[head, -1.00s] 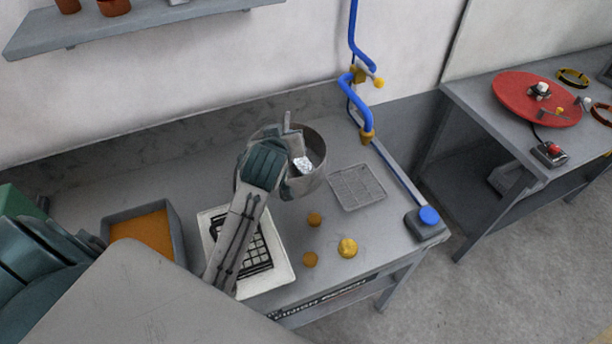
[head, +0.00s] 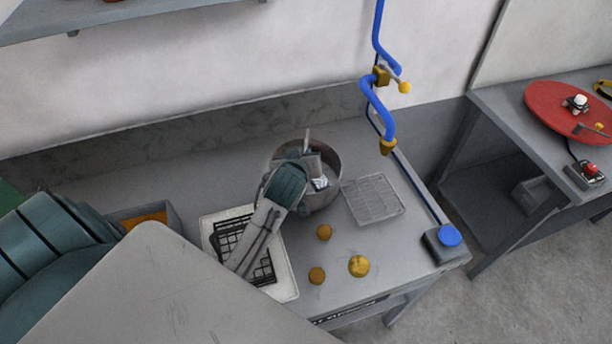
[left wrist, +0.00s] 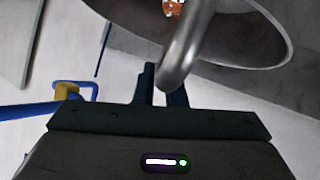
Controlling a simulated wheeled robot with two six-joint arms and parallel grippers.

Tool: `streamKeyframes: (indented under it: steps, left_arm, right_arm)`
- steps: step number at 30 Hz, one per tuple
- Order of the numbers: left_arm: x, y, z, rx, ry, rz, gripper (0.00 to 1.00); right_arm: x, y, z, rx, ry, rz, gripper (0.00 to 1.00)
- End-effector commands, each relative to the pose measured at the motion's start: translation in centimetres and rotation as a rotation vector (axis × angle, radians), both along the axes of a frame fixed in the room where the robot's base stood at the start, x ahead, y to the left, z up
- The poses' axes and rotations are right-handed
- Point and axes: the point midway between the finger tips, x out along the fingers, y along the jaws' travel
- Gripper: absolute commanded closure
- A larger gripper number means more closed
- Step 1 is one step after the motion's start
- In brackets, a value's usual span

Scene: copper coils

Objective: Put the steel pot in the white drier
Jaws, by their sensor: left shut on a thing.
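The steel pot (head: 325,198) is an open round vessel near the back of the bench, between the white drier and a wire rack. My left gripper (head: 313,170) reaches over its near side and hides part of it. In the left wrist view my left gripper (left wrist: 160,88) is shut on the pot's curved handle (left wrist: 182,60), with the pot's rim (left wrist: 265,35) above. I cannot tell whether the pot touches the bench. The white drier (head: 289,278), a white tray with a black grid, lies in front and left of the pot, partly under my left forearm.
The wire rack (head: 374,200) is right of the pot. Several yellow-brown lumps, one at the front (head: 358,266), lie right of the drier. A blue pipe with a tap (head: 387,143) stands behind. A grey bin with orange contents (head: 170,215) is left. Bench space behind the drier is clear.

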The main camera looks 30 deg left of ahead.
Motion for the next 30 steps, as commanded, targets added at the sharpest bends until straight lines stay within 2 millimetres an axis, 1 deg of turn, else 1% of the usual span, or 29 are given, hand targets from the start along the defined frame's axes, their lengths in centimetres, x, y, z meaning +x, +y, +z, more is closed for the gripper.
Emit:
streamKeyframes:
  steps: [1,5,12,15,22,23,24,26,30]
  left_arm:
    - [0.0,0.0,-0.5,0.0,0.0,0.0,1.0]
    - [0.0,0.0,-1.6,0.0,-0.001,0.0,1.0]
    - [0.0,0.0,-4.7,-0.001,-0.002,0.0,1.0]
    - [0.0,0.0,-5.1,-0.001,-0.003,-0.001,1.0]
    - [0.0,0.0,-5.2,0.0,-0.004,0.0,1.0]
    - [0.0,0.0,-5.3,-0.001,-0.002,0.0,0.88]
    - [0.0,0.0,-5.3,-0.001,-0.002,0.0,0.8]
    - [0.0,0.0,-5.3,-0.001,-0.002,0.0,0.68]
    - [0.0,0.0,-5.3,-0.001,-0.002,0.0,0.68]
  right_arm:
    - [0.0,0.0,0.4,0.0,0.0,0.0,0.64]
    - [0.0,0.1,0.6,0.001,0.0,-0.001,0.64]
    - [0.0,0.3,1.5,0.004,-0.001,-0.002,0.64]
    - [0.0,0.4,1.5,0.004,-0.001,-0.002,0.64]
    - [0.1,0.3,1.3,0.004,-0.001,-0.002,0.64]
    - [0.1,0.4,1.3,0.004,-0.001,-0.002,0.64]
    - [0.1,0.3,1.3,0.004,-0.001,-0.002,0.64]
    - [0.1,0.4,1.3,0.004,-0.002,-0.001,0.64]
    - [0.1,0.3,1.3,0.003,-0.002,-0.002,0.64]
